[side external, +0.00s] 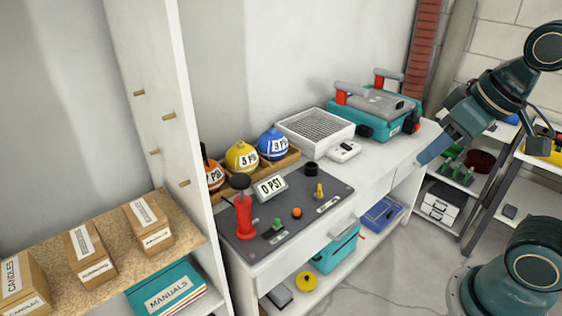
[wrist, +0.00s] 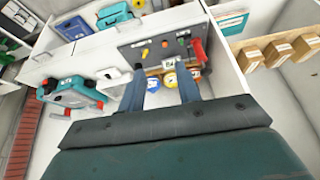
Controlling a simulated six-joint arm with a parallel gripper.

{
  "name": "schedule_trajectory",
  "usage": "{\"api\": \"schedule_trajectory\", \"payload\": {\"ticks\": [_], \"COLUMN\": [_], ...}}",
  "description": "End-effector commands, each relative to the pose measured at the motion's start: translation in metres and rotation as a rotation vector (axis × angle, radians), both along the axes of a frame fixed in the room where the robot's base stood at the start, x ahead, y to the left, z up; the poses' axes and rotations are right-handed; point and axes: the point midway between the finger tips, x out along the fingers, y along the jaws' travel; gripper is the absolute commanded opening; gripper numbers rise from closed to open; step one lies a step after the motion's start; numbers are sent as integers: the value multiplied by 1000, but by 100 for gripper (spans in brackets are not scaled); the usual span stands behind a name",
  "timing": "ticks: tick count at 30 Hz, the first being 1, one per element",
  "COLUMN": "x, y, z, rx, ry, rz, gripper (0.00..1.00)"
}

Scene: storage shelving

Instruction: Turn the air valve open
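A dark control panel (side external: 262,232) lies on the white bench. On it stand a small yellow handle (side external: 319,191), which looks like the air valve, an orange button (side external: 297,213), a green switch (side external: 277,224), a black knob (side external: 312,168) and a tall red handle (side external: 243,212). A sign (side external: 270,187) reads 0 PSI. The yellow handle also shows in the wrist view (wrist: 145,53), beyond my fingers. My gripper (side external: 428,155) is raised to the right of the panel, touching nothing. In the wrist view my gripper (wrist: 162,76) has its two fingers apart with nothing held between them.
Several colored balls with PSI labels (side external: 241,157) sit in a wooden tray behind the panel. A white grille box (side external: 315,134) and a teal case (side external: 372,112) stand farther along the bench. A tall white divider (side external: 167,100) rises at left, with cardboard boxes (side external: 88,253) beyond it.

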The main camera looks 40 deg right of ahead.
Motion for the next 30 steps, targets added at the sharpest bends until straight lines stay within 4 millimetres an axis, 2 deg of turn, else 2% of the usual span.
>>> {"api": "schedule_trajectory", "payload": {"ticks": [9,16,23,30], "x": [57,104,152,200], "y": [-10,-20,-33,-49], "z": [10,7,-6,-31], "rx": [37,64,89,112], "ry": [77,134,191,248], "rz": [-111,-200,-291,-386], "gripper": [34,34,34,34]}}
